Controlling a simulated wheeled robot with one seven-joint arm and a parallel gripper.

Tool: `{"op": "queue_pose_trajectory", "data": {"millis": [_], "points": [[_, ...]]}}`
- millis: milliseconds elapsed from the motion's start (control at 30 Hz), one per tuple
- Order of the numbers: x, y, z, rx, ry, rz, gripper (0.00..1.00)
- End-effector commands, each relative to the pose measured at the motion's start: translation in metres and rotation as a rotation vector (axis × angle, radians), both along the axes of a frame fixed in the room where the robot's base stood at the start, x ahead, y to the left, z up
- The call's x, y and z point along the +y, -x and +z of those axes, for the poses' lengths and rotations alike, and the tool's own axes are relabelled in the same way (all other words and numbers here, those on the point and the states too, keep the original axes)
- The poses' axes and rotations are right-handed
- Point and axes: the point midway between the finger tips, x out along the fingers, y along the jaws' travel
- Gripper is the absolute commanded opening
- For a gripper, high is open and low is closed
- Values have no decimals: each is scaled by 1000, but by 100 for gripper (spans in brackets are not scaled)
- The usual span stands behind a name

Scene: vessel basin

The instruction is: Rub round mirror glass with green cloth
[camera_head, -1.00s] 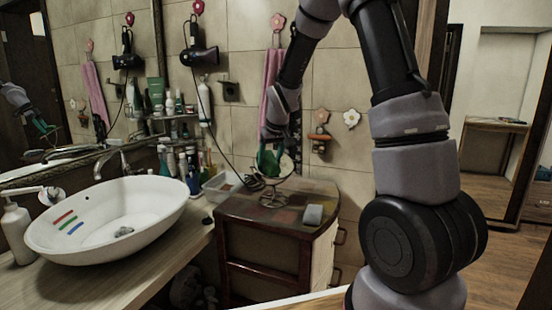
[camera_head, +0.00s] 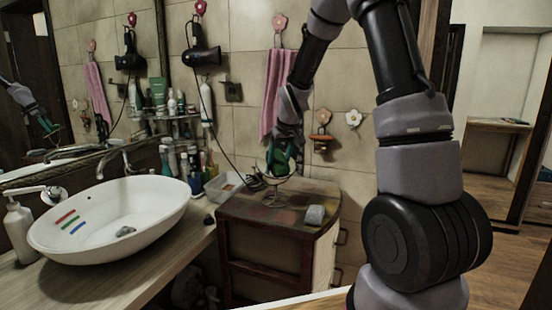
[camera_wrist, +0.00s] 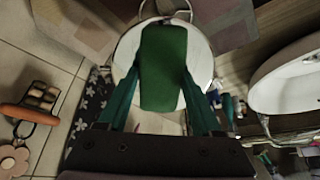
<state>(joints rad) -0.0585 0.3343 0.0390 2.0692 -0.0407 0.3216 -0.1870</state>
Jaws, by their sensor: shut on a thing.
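The green cloth (camera_wrist: 163,68) is a folded block between my gripper's (camera_wrist: 165,90) two fingers, which are shut on it. The round mirror (camera_wrist: 125,52) has a pale glass and thin metal frame; the cloth covers the middle of it in the wrist view. Whether the cloth touches the glass I cannot tell. In the head view the mirror (camera_head: 287,170) stands on a wire stand on the wooden cabinet (camera_head: 245,208), and my gripper (camera_head: 281,158) is at it, partly hiding it. The green cloth (camera_head: 278,164) shows there as a dark green patch.
A grey block (camera_head: 315,214) lies on the cabinet near its right edge. A clear tub (camera_head: 223,187) and several bottles (camera_head: 185,165) stand to the left, beside the white basin (camera_head: 110,215). A pink towel (camera_head: 275,95) and flower hooks hang on the wall behind.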

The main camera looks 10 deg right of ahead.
Motion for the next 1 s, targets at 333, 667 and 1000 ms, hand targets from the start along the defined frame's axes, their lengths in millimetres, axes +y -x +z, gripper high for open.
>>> {"op": "queue_pose_trajectory", "data": {"millis": [333, 667, 1000], "points": [[-30, -4, 0, 1, 0, -3, 22], [-32, -5, -1, 1, 1, 1, 22], [-3, 0, 1, 0, 0, 3, 22]]}}
